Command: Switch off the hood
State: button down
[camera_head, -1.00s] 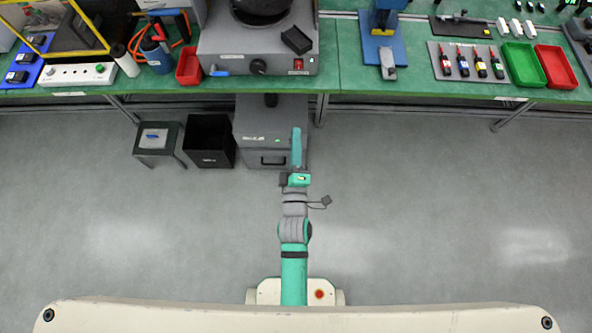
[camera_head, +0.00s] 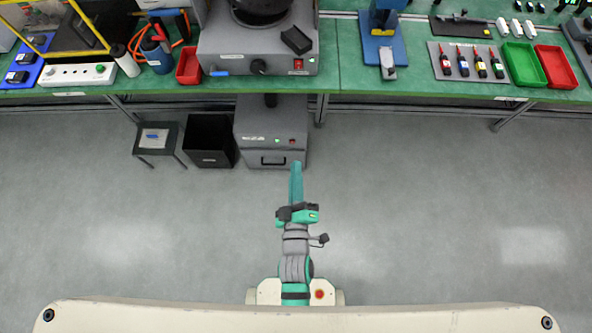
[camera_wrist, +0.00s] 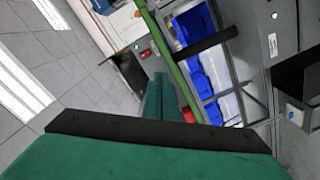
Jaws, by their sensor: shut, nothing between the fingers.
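No part is readably marked as the hood. A grey cabinet (camera_head: 270,155) stands on the floor under the bench, with a small green light (camera_head: 277,140) and a small red one (camera_head: 291,140) on its face. A grey machine (camera_head: 240,45) on the bench above has a red switch (camera_head: 298,64) and a dark knob (camera_head: 259,67). My gripper (camera_head: 296,166) is shut and empty, its tips near the cabinet's front right edge in the picture. In the wrist view its green fingers (camera_wrist: 160,90) lie together. There a lit green light (camera_wrist: 274,16) shows on a grey face.
A black bin (camera_head: 209,140) and a small dark stool (camera_head: 156,138) stand left of the cabinet. The green bench (camera_head: 420,92) crosses above, with metal legs and rails below. The floor around my arm is clear. Red (camera_head: 556,66) and green trays sit at the bench's right.

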aim_at(297, 64)
jog(key=w+r+n+t, duration=0.1)
jog(key=w+r+n, duration=0.1)
jog(key=w, duration=0.6)
jog(key=w+r+n, duration=0.1)
jog(key=w+n, duration=0.4)
jog(key=w, duration=0.2)
jog(key=shift+w+r+t, duration=0.35)
jog(key=shift+r+t, duration=0.05)
jog(key=w, duration=0.4)
jog(key=w+r, duration=0.1)
jog(key=w, duration=0.9)
jog(key=shift+r, duration=0.3)
